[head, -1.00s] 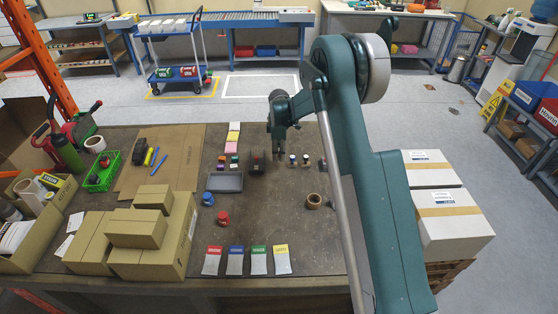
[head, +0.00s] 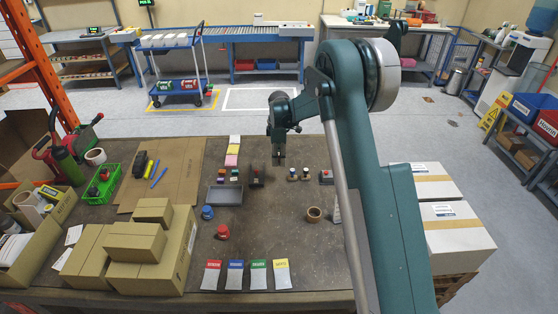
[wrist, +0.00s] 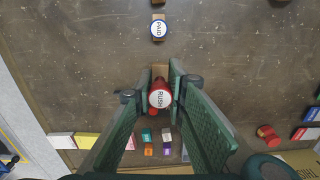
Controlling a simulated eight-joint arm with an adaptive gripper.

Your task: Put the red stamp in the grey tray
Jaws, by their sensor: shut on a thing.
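The red stamp (wrist: 160,97), with RUSH on its round white top, is between the fingers of my gripper (wrist: 162,82) in the wrist view. My gripper is shut on it. In the head view my gripper (head: 279,160) points down over the far middle of the table, and the stamp in it is too small to make out. The grey tray (head: 224,196) lies on the table to the left of my gripper and nearer the camera. It looks empty. In the wrist view it is mostly hidden behind the right finger.
A PAID stamp (wrist: 158,28) with a blue rim stands beside my gripper. A dark holder (head: 257,175) and small coloured blocks lie between gripper and tray. A blue-topped item (head: 207,212) and a red-topped item (head: 222,232) stand near the tray. A tape roll (head: 314,214) lies right.

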